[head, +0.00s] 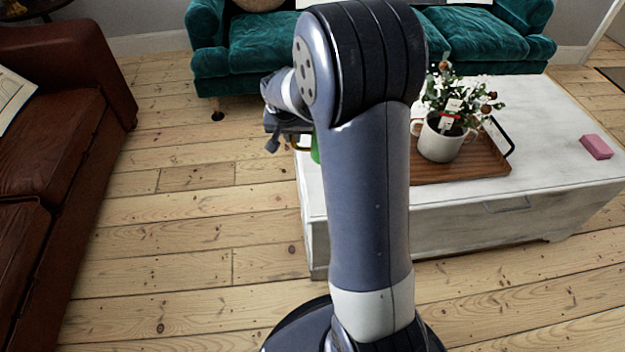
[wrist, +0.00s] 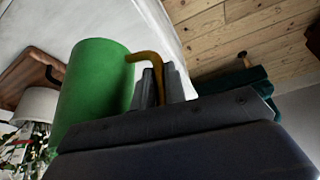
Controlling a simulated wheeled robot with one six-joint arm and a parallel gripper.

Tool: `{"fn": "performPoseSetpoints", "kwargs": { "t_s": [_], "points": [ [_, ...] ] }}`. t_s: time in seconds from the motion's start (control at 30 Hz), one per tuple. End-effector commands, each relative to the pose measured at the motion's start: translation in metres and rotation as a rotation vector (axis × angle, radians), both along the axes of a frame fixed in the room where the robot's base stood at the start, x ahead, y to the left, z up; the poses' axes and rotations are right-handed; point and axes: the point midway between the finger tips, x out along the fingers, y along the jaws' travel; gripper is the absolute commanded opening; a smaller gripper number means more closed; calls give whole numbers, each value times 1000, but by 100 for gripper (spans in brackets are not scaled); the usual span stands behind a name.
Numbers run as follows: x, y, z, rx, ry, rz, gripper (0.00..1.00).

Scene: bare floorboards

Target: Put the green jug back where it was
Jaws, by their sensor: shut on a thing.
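The green jug (wrist: 95,85) shows large in the wrist view, with its yellow-brown handle (wrist: 143,56) reaching to my gripper (wrist: 158,85). My gripper is shut on the handle. In the head view my arm hides most of the jug; a green sliver (head: 315,150) shows beside my arm, at the left end of the white table (head: 325,195). My gripper (head: 285,143) is also partly in that view, left of my arm. I cannot tell whether the jug touches the table top.
A wooden tray (head: 460,172) on the table holds a white pot with a flowering plant (head: 440,138). A pink block (head: 595,147) lies at the table's right. A brown leather sofa (head: 50,170) stands left, a teal sofa (head: 265,45) behind. Floorboards between are clear.

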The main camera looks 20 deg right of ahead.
Motion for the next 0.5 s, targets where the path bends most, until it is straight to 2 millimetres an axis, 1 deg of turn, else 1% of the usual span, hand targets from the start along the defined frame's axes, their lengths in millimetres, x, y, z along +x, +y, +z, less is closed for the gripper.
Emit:
{"fn": "performPoseSetpoints", "kwargs": {
  "t_s": [0.23, 0.43, 0.5],
  "points": [
    [0, 0, -40, -1, 3, 0, 0],
    [0, 0, -57, -1, 1, 1, 0],
    [0, 0, -68, -1, 2, 1, 0]
  ]
}}
